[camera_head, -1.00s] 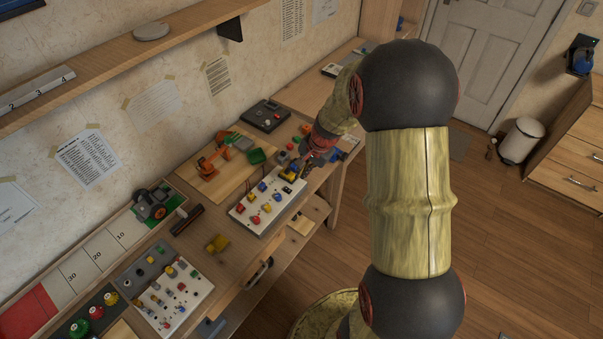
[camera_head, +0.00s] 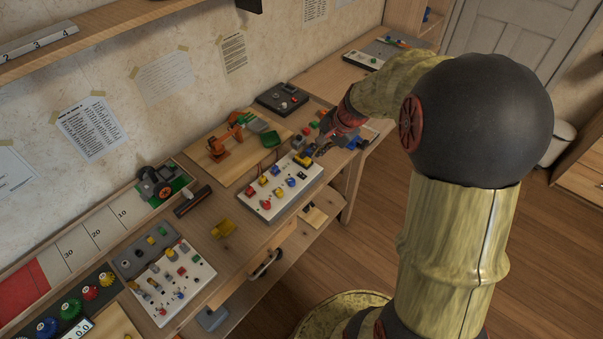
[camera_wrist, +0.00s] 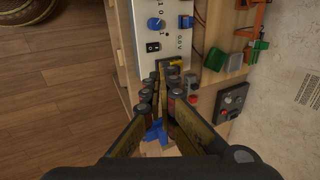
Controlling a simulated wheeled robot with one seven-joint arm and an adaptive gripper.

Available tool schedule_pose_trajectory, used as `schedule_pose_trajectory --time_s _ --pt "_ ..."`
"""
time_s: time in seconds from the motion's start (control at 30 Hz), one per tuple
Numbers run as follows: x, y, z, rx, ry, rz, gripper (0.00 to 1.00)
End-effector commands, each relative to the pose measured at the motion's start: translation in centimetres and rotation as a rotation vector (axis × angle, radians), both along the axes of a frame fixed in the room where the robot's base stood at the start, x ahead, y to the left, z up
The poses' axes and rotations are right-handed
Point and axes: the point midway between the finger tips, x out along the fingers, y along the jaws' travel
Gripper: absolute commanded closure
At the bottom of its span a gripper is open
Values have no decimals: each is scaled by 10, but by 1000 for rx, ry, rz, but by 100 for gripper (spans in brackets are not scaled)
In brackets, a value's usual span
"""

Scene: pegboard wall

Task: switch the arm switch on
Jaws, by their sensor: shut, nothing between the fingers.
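A white control panel (camera_head: 291,201) with coloured knobs and switches lies on the bench. In the wrist view, the panel (camera_wrist: 141,68) has a blue knob (camera_wrist: 155,24), a black rocker switch (camera_wrist: 153,46) and a yellow-and-black part (camera_wrist: 174,63). I cannot tell which control is the arm switch. A small orange toy arm (camera_head: 222,143) stands on a wooden board behind the panel. My gripper (camera_head: 317,151) is at the panel's far right end. In the wrist view my gripper (camera_wrist: 165,77) is shut and empty, its tips close to the yellow-and-black part; contact cannot be told.
A green bin (camera_head: 270,141) and a dark box with buttons (camera_head: 282,98) are behind the panel. A second panel of controls (camera_head: 197,283) lies nearer at left. The wall bounds the bench's back; open floor lies in front.

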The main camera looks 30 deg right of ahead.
Motion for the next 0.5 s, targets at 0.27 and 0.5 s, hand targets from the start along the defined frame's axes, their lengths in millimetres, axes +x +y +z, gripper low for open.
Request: schedule_pose_trajectory --time_s 0.27,0.5 --pt "-4 6 1 19 13 14 100" --pt "-1 7 -6 19 14 14 100"
